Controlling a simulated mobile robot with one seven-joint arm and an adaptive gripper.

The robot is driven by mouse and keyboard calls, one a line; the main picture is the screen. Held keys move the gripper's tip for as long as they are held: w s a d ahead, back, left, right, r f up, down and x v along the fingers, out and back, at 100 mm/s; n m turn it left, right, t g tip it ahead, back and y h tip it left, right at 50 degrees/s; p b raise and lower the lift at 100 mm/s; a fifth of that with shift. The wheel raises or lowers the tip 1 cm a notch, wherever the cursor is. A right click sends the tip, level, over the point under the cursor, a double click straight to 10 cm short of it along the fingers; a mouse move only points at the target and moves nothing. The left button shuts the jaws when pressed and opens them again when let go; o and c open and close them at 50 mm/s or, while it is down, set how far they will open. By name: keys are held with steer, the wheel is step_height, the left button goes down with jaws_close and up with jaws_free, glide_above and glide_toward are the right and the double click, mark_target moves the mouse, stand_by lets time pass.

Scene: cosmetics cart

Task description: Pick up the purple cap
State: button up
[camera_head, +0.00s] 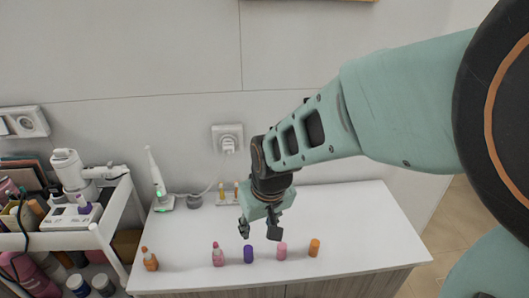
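A small purple cylinder (249,254), which looks like the purple cap, stands upright near the front edge of the white tabletop (350,220). It is in a row between a pink bottle (218,255) and a pink cylinder (281,251). My gripper (260,233) points down above and slightly behind the row. Its two fingers are spread apart with nothing between them. The purple cylinder is just below the fingertips in the picture, apart from them, and fully in view.
An orange bottle (150,259) stands at the row's left end and an orange cylinder (314,247) at its right. A white toothbrush-like device (157,178) and a small holder (228,198) stand near the wall. A crowded cart (115,215) is at left. The tabletop's right side is clear.

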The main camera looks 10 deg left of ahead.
steer(key=s+a, duration=0.2)
glide_above(248, 248)
steer(key=shift+n, duration=0.3)
steer(key=f, duration=0.3)
steer(key=s+f, duration=0.1)
steer(key=f, duration=0.1)
steer(key=shift+d+f, duration=0.1)
steer(key=shift+d, duration=0.2)
steer(key=shift+s+d+x, duration=0.1)
steer(key=shift+x, duration=1.35)
steer(key=shift+s+d+x, duration=0.1)
steer(key=shift+x, duration=1.4)
steer(key=c, duration=0.8)
